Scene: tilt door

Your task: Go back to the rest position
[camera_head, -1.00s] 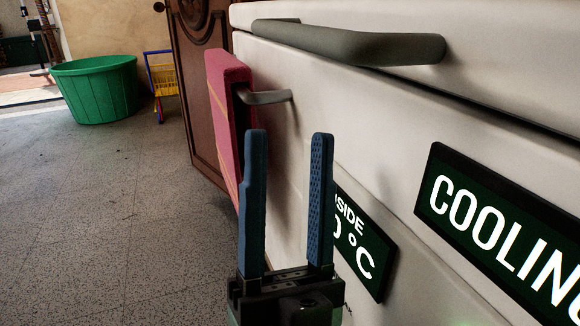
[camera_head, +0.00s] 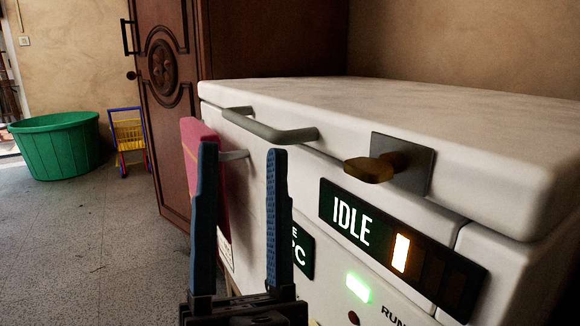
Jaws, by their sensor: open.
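My gripper (camera_head: 242,160) is open and empty, its two blue fingers pointing up in front of the white chest freezer (camera_head: 440,120). The freezer's lid is down. Its grey bar handle (camera_head: 275,132) is on the front of the lid, beyond and above the right fingertip, and nothing holds it. A brass-coloured key or knob (camera_head: 370,170) sits on a grey plate to the right of the handle. A display (camera_head: 390,235) on the front reads IDLE, with one bar lit orange. A smaller display (camera_head: 302,253) is partly hidden behind the right finger.
A pink board-like object (camera_head: 192,135) hangs on a small grey hook (camera_head: 236,155) at the freezer's left side, partly behind the left finger. A green tub (camera_head: 58,148) and a small toy cart (camera_head: 128,138) stand at the back left. A brown door (camera_head: 165,100) is behind. The floor at left is clear.

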